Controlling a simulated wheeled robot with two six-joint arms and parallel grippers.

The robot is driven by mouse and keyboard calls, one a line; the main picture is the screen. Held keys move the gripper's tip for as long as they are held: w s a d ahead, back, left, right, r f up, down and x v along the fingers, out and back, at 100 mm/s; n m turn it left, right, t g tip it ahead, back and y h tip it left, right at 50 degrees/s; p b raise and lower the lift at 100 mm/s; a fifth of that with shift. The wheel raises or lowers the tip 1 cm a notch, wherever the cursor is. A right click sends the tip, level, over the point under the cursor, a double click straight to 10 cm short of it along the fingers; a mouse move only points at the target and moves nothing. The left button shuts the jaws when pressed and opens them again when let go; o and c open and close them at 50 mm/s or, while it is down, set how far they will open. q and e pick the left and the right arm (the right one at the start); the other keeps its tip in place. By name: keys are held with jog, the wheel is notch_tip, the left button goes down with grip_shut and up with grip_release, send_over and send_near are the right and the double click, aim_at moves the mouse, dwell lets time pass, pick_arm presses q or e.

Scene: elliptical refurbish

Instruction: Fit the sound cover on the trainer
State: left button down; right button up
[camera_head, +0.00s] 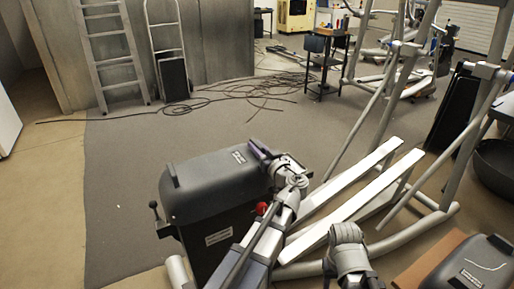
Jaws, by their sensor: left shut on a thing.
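A dark grey cover (205,184) with rounded edges and a small label lies over a black box-shaped housing (205,250) left of the middle. I cannot tell whether it is fully seated. My left gripper (262,154) is at the cover's right end and shut on it; its fingers are partly hidden by the wrist. The trainer (345,190), with two white foot rails and grey tube frame, stands to the right. A similar dark cover (475,268) with a pale scratch mark is at the bottom right. Part of my right arm shows at the bottom middle, but its gripper fingers do not.
A brown board (432,262) lies beside the scratched cover. Loose black cables (262,88) lie on the grey floor behind. A ladder (108,55) and a hand truck (168,50) stand against the back wall. A small dark table (328,60) stands behind. The floor at left is clear.

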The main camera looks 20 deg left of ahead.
pick_arm(q)
jog(key=c, duration=0.7)
grip_release()
jog(key=shift+f, duration=0.1)
jog(key=shift+v, duration=3.9)
